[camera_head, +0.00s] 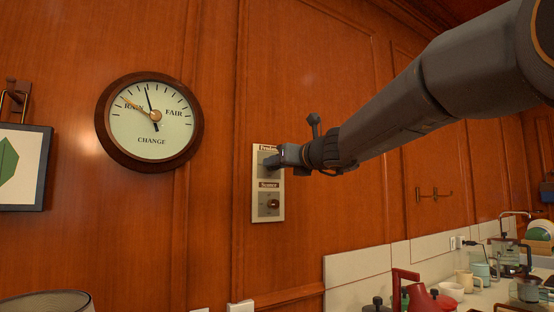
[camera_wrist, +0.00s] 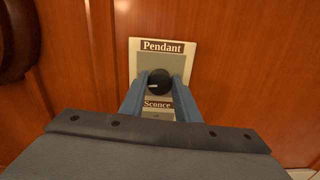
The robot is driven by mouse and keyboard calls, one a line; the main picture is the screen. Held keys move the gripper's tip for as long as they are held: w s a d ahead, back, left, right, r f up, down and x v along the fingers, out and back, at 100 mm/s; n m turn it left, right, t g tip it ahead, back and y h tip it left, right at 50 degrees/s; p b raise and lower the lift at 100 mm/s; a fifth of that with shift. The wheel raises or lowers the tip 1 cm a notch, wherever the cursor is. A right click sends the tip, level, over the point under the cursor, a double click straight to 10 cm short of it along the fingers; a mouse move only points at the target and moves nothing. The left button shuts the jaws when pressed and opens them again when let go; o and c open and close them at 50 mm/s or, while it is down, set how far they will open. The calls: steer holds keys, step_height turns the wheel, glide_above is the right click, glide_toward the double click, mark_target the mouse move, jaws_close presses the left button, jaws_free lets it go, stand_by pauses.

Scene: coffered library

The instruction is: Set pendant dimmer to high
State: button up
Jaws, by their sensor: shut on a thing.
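The pendant dimmer is a dark round knob (camera_wrist: 159,82) under the "Pendant" label (camera_wrist: 162,47) on a pale wall plate (camera_head: 255,210). My gripper (camera_wrist: 158,88) is at the knob, with one blue finger on each side, shut on it. The knob's light pointer mark points left in the wrist view. In the head view my gripper (camera_head: 276,159) covers the pendant knob. In the wrist view the sconce knob is hidden by my gripper.
A round barometer (camera_head: 151,120) hangs on the wood-panelled wall left of the plate, and a framed picture (camera_head: 22,165) is at the far left. A counter with a red kettle (camera_head: 422,300), cups and a coffee press stands at lower right. Wall hooks (camera_head: 434,194) are above it.

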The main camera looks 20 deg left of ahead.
steer(key=shift+m+p, duration=0.3)
steer(key=shift+m, duration=0.4)
steer(key=shift+f, duration=0.1)
steer(key=o, duration=1)
steer(key=shift+o, duration=0.2)
steer(key=b+v, duration=0.1)
steer(key=v, duration=0.6)
steer(key=shift+s+d, duration=0.2)
steer(key=shift+d, duration=0.15)
steer(key=shift+s, duration=0.1)
